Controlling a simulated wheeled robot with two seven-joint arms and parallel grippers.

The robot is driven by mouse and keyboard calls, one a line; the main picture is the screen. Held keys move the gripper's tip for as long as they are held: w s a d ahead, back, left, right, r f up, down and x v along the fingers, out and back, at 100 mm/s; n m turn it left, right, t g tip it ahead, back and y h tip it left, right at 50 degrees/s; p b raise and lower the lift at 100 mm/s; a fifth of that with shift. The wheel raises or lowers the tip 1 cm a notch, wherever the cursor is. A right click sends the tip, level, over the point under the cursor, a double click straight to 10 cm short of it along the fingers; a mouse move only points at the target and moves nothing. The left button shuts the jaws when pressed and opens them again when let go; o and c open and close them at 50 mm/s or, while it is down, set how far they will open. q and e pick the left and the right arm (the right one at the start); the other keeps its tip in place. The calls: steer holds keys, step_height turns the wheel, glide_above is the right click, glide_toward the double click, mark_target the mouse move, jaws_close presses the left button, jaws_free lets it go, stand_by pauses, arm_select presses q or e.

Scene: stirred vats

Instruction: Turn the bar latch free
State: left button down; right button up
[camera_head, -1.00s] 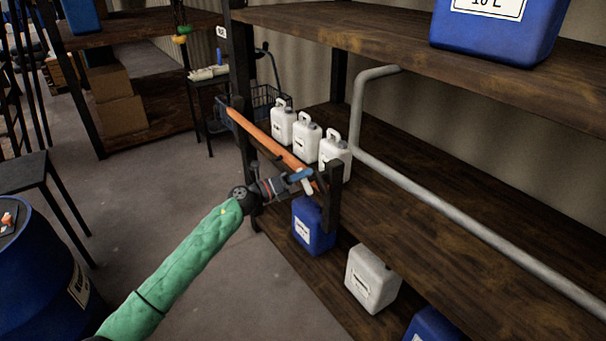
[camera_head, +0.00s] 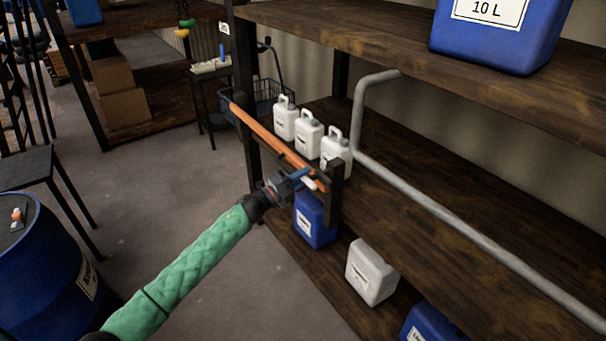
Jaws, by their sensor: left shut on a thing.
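The bar latch is a long orange bar (camera_head: 268,136) across the front of the middle shelf bay. It runs from the far post to a short dark post (camera_head: 335,188) at its near end. My left gripper (camera_head: 303,180), at the end of the green-sleeved arm, is at the near end of the bar and shut on it. The gripper hides part of the bar's near end, and a small white piece shows beside the fingers. My right gripper is not in view.
Several white jugs (camera_head: 309,137) stand on the shelf behind the bar. A blue canister (camera_head: 315,222) and a white canister (camera_head: 370,272) stand on the lower shelf. A grey pipe rail (camera_head: 450,205) runs along the right. A blue drum (camera_head: 45,265) stands at left; the floor between is clear.

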arm_select(q)
steer(key=shift+w+n, duration=0.1)
steer(key=shift+n, duration=0.2)
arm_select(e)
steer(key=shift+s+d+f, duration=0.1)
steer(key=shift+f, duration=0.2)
arm_select(q)
steer(key=c, duration=1.3)
jaws_free()
steer(key=shift+a+f, duration=0.1)
steer(key=shift+c, duration=0.2)
